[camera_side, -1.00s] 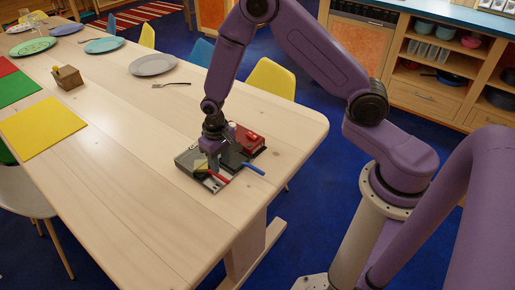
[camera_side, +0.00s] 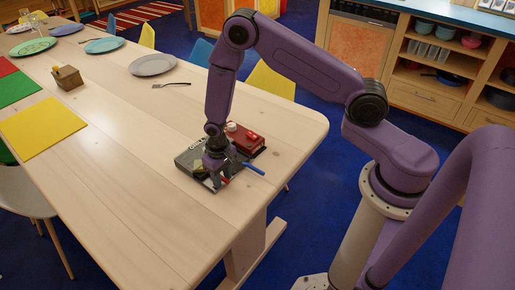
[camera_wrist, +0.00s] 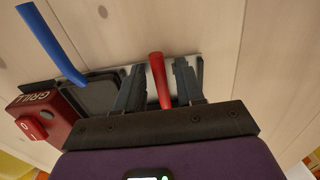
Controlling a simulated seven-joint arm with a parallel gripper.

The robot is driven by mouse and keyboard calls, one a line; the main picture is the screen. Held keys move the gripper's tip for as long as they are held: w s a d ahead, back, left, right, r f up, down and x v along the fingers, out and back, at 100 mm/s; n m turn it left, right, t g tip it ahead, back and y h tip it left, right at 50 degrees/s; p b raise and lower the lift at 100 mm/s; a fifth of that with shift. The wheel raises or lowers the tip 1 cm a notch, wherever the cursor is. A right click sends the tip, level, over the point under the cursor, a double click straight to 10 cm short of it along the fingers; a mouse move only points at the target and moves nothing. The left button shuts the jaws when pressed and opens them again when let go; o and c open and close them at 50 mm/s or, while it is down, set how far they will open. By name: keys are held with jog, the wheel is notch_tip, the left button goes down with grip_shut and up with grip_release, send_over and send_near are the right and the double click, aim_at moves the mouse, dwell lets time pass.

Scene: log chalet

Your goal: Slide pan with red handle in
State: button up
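The red handle (camera_wrist: 160,80) of one pan stands between the two fingers of my gripper (camera_wrist: 158,84) in the wrist view. There is a gap on both sides, so the gripper is open around it and not closed on it. In the side view my gripper (camera_side: 217,176) is low over the front of the grill and hides most of the red handle. The grill has a red housing (camera_side: 247,138), which also shows in the wrist view (camera_wrist: 38,115) with "GRILL" lettering and a 0/1 switch. The red-handled pan's body is mostly hidden.
A second pan's blue handle (camera_side: 253,169) sticks out right beside my gripper; it also shows in the wrist view (camera_wrist: 52,42). The wooden table (camera_side: 145,200) is bare in front of and left of the grill. A grey plate (camera_side: 153,65) and fork lie farther back.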

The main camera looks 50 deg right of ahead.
grip_shut()
jog(key=shift+w, duration=1.3)
jog(key=shift+o, duration=0.6)
grip_release()
jog(key=shift+r, duration=0.1)
jog(key=shift+r, duration=2.9)
